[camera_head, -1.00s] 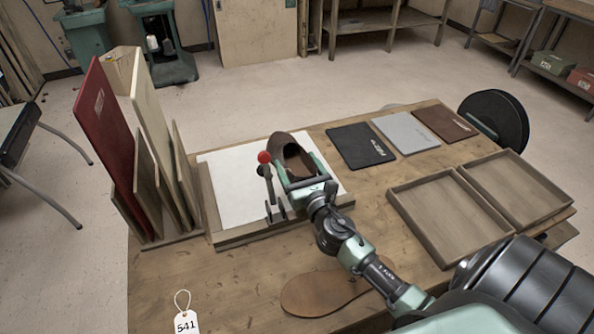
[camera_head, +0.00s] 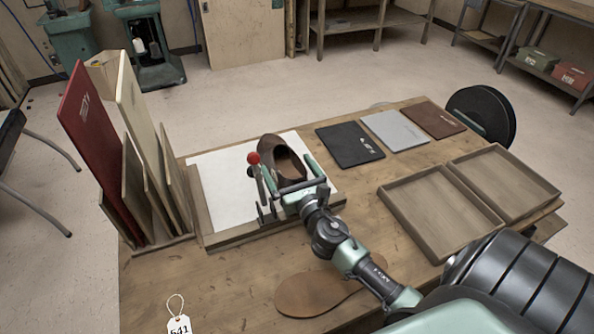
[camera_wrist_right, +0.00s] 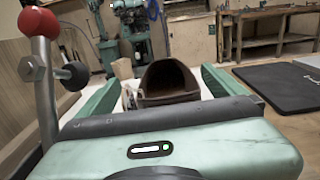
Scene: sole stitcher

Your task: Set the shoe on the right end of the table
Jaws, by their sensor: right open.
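The brown shoe (camera_head: 281,158) sits on the white board (camera_head: 222,188) at the left middle of the table (camera_head: 230,285). In the right wrist view the shoe (camera_wrist_right: 170,80) shows its dark opening towards me, between the two green fingers. My right gripper (camera_head: 287,168) is open, with its fingers on either side of the shoe. I cannot tell whether they touch it. The table's right end holds two shallow wooden trays (camera_head: 440,252). My left gripper is not in view.
A toggle clamp with a red knob (camera_head: 253,158) stands just left of my right gripper; its knob (camera_wrist_right: 38,22) is close in the wrist view. Upright boards (camera_head: 90,130) stand at left. A leather sole (camera_head: 318,294) lies in front. Dark, grey and brown mats (camera_head: 395,130) lie at the back.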

